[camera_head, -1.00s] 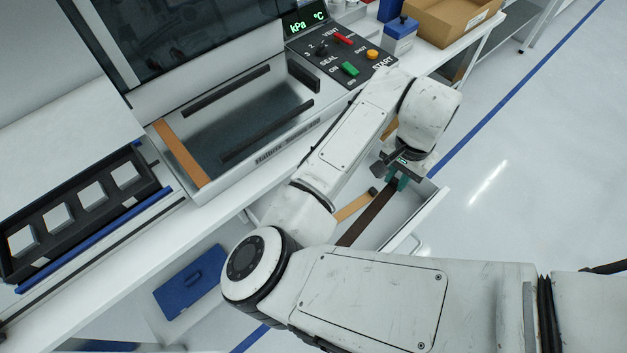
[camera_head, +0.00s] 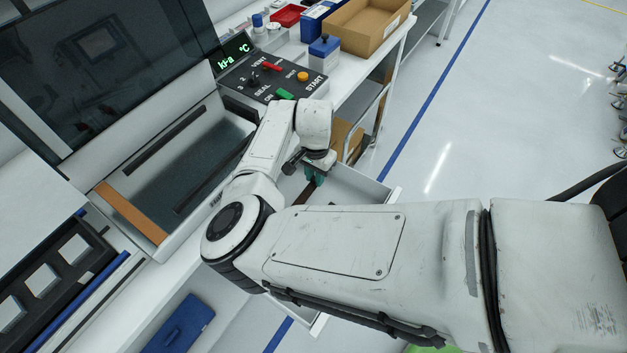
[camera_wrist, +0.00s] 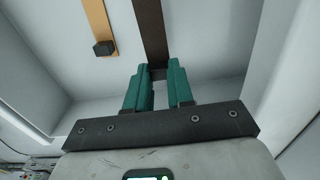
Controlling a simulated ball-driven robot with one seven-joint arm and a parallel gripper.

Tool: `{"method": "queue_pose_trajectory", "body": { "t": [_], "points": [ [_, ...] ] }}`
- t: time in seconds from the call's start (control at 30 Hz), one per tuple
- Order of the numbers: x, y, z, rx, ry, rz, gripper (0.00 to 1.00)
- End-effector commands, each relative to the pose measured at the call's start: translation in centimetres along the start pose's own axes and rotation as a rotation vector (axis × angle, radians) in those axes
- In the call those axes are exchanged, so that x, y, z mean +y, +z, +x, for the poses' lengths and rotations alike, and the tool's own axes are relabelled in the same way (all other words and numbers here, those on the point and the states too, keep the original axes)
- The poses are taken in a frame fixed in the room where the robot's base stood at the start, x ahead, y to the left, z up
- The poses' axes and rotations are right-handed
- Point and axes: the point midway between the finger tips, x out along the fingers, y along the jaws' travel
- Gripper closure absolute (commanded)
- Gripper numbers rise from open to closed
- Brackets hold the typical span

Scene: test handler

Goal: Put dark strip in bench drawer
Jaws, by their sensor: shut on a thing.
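The dark strip (camera_head: 307,192) shows in the head view as a short piece below my gripper (camera_head: 315,177), over the open bench drawer (camera_head: 372,187). My arm hides the rest of it. In the wrist view the dark strip (camera_wrist: 150,32) runs up from between the teal fingers of my gripper (camera_wrist: 157,84), which are shut on its near end. It is inside the white drawer walls (camera_wrist: 222,50). I cannot tell whether it touches the drawer floor. A tan strip with a dark end (camera_wrist: 98,22) lies in the drawer to its left.
The test handler tray holds an orange strip (camera_head: 131,212) at its left end. The control panel (camera_head: 270,78) stands behind my wrist. A black rack (camera_head: 45,290) is at lower left, and a blue-lidded box (camera_head: 324,52) and cardboard box (camera_head: 365,25) are at the back.

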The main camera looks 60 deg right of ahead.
Motion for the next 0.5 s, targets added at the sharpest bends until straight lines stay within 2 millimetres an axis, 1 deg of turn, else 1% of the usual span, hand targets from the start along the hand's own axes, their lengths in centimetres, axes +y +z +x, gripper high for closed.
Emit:
{"method": "queue_pose_trajectory", "body": {
  "t": [0.13,0.23,0.33,0.5],
  "points": [
    [-0.6,-0.1,0.8,-0.001,-0.001,0.0,1.0],
    [-0.6,-0.2,2.2,-0.002,0.002,-0.001,1.0],
    [-0.6,-0.1,3.3,-0.001,0.001,-0.001,1.0],
    [-0.6,-0.1,3.8,0.0,0.0,0.0,1.0]
  ]
}}
